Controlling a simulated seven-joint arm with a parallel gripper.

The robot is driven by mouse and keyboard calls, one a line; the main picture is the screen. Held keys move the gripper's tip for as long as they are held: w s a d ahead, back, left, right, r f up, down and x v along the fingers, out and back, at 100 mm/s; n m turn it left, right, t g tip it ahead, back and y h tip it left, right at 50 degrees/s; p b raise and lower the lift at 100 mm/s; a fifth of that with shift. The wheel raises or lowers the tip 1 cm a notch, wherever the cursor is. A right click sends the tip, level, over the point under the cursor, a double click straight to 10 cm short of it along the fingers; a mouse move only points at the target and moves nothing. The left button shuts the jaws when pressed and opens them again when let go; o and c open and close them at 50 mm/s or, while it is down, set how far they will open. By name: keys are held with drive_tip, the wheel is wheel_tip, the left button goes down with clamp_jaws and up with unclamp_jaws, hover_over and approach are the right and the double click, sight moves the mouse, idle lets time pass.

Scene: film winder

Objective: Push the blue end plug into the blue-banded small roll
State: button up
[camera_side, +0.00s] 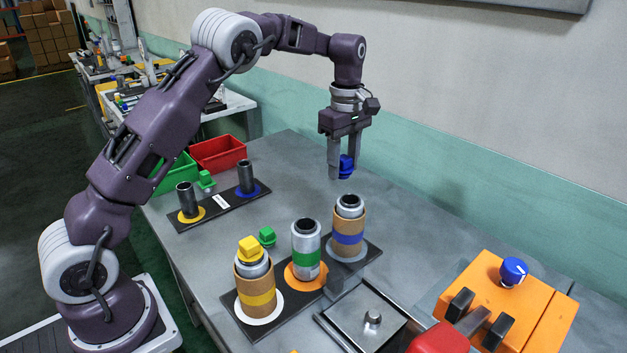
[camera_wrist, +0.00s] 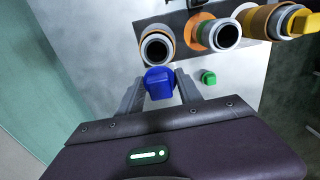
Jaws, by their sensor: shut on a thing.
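The blue end plug (camera_side: 346,167) is held between the fingers of my gripper (camera_side: 341,172), in the air above the table. In the wrist view the plug (camera_wrist: 158,83) sits between the two fingertips (camera_wrist: 160,88). The blue-banded small roll (camera_side: 348,234) stands upright on the dark base, with its open dark core facing up. It is below my gripper and apart from the plug. In the wrist view the open end of this roll (camera_wrist: 157,48) shows just beyond the plug, and its blue band is not clear there.
A green-banded roll (camera_side: 306,252) and a yellow-banded roll (camera_side: 256,290) with a yellow plug (camera_side: 250,248) stand beside it. A loose green plug (camera_side: 267,236) lies near. Dark posts (camera_side: 246,177), red and green bins (camera_side: 218,153), and an orange box (camera_side: 510,305) are around.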

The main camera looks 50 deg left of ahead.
drive_tip(key=d+r, duration=0.2)
drive_tip(key=d, duration=0.1)
drive_tip(key=shift+r, duration=0.25)
drive_tip(key=shift+f, duration=0.1)
drive_tip(key=shift+f, duration=2.85)
drive_tip(key=shift+f, duration=0.9)
drive_tip(key=o, duration=1.4)
